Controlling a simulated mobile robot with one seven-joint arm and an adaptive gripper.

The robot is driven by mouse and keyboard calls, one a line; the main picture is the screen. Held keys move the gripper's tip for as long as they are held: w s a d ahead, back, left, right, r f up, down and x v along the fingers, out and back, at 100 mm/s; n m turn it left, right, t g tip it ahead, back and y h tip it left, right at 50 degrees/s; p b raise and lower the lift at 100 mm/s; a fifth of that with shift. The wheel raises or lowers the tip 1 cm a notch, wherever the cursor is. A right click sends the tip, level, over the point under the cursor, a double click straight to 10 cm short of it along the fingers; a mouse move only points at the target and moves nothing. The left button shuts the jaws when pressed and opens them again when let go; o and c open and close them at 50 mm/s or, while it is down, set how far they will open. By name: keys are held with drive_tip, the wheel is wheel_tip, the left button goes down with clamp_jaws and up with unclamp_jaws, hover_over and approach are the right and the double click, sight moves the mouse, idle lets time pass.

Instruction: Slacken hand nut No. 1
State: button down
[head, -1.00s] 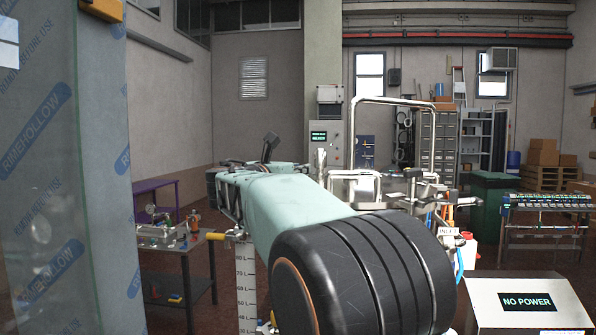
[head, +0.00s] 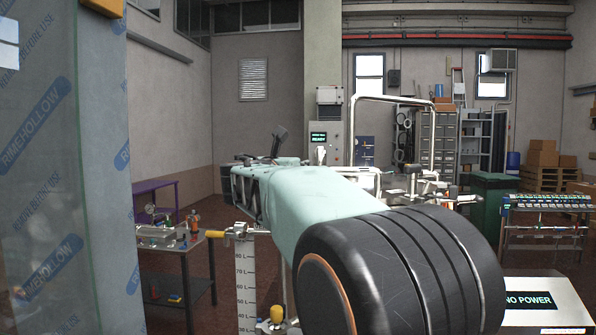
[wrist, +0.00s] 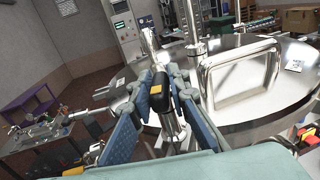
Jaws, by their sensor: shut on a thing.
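In the wrist view my gripper (wrist: 156,86) has its blue padded fingers on both sides of a black rounded handle (wrist: 160,82) with a yellow patch, and is shut on it. This looks like a hand nut, but no number on it can be read. A shiny metal stem shows below it, near the edge of a round steel lid (wrist: 232,108). In the head view my gripper (head: 246,183) is at the far end of my teal arm, which hides most of the lid. A dark tilted part (head: 280,141) rises above the gripper.
A bent steel handle (wrist: 240,72) stands on the lid right of the gripper. A bench with metal fittings (head: 165,240) is at the left. A film-wrapped panel (head: 50,170) fills the near left. A NO POWER display (head: 528,300) is at lower right.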

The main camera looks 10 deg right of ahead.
drive_tip(key=n+t+y+b, duration=0.1)
drive_tip(key=n+y, duration=0.1)
drive_tip(key=y, duration=0.1)
drive_tip(key=n+t+y+b, duration=0.1)
drive_tip(key=n+y+b, duration=0.1)
drive_tip(key=y, duration=0.2)
drive_tip(key=shift+d+f+n, duration=0.1)
drive_tip(key=shift+f+n, duration=0.05)
drive_tip(key=shift+n, duration=0.15)
drive_tip(key=shift+a+n+g+y+b, duration=0.1)
drive_tip(key=shift+n+g+y+b, duration=0.15)
drive_tip(key=shift+n+y, duration=1.35)
drive_tip(key=shift+a+n+g+y+b, duration=0.15)
drive_tip(key=shift+n+y, duration=0.75)
drive_tip(key=shift+y, duration=1.3)
drive_tip(key=c, duration=1.9)
unclamp_jaws()
drive_tip(key=v, duration=1.2)
drive_tip(key=shift+d, duration=0.15)
